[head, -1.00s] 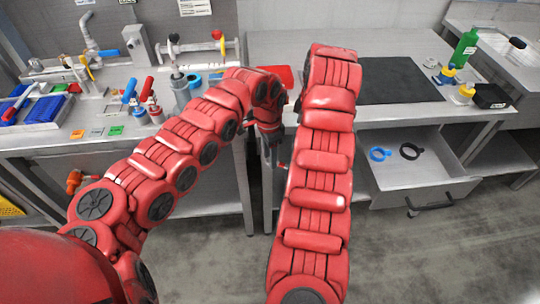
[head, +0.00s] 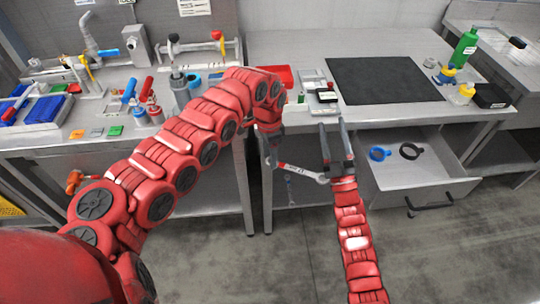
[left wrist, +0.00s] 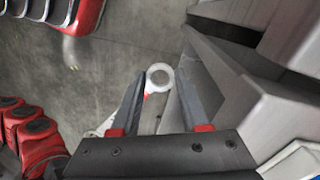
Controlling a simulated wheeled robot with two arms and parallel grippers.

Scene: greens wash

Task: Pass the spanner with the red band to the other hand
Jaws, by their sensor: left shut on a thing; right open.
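The right bench carries a black mat (head: 383,80), a small tray (head: 318,92) and a green bottle (head: 465,47). An open drawer (head: 418,178) with a blue ring (head: 380,154) and a black ring (head: 411,151) lies right of my right gripper. The left bench holds several tools.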

